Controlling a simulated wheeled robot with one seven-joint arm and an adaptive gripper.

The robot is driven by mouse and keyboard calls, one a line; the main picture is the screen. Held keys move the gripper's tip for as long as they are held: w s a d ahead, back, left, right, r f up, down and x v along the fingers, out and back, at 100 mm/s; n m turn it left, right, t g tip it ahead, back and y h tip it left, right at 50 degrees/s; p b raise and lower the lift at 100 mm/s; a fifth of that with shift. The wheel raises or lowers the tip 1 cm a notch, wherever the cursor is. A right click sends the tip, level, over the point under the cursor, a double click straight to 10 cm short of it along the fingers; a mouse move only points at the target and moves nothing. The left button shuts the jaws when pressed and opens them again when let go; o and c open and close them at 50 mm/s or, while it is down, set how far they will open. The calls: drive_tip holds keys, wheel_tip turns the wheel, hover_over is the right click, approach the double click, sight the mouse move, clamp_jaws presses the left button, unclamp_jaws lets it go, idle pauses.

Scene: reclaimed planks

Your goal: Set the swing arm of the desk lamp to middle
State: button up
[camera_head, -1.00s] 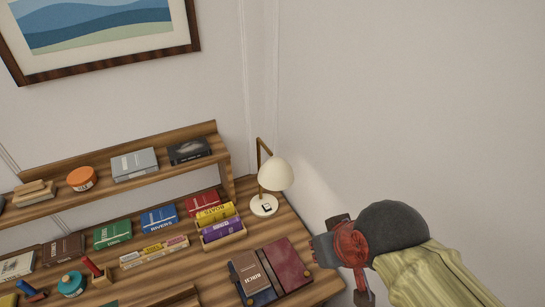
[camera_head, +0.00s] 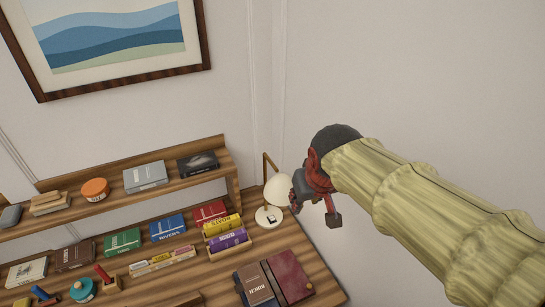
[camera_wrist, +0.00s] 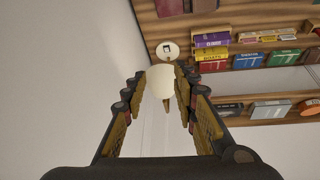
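The desk lamp has a cream shade (camera_head: 277,191), a brass swing arm (camera_head: 266,162) and a round white base (camera_head: 269,217) with a small dark switch. It stands at the right end of the desk. My gripper (camera_head: 314,206) is just right of the shade in the head view and partly overlaps its edge. In the wrist view the shade (camera_wrist: 161,80) appears between my spread fingertips, with the base (camera_wrist: 168,50) beyond it. A short piece of the swing arm (camera_wrist: 167,107) shows below the shade. I cannot tell whether a finger touches the shade.
A raised wooden shelf (camera_head: 114,196) with books and boxes stands left of the lamp. A holder (camera_head: 230,246) with yellow and purple boxes is beside its base. Dark books (camera_head: 288,274) lie in front. White walls meet close behind the lamp; the right wall is bare.

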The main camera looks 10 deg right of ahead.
drive_tip(key=w+p, duration=0.5)
drive_tip(key=w, duration=1.1)
drive_tip(key=n+p, duration=0.2)
drive_tip(key=p, duration=0.2)
approach(272, 163)
drive_tip(key=x, duration=0.2)
drive_tip(key=shift+g+h, duration=0.3)
drive_tip(key=shift+h, duration=0.1)
drive_tip(key=x, duration=0.7)
drive_tip(key=shift+w+a+f, duration=0.2)
drive_tip(key=shift+w, duration=0.15)
clamp_jaws()
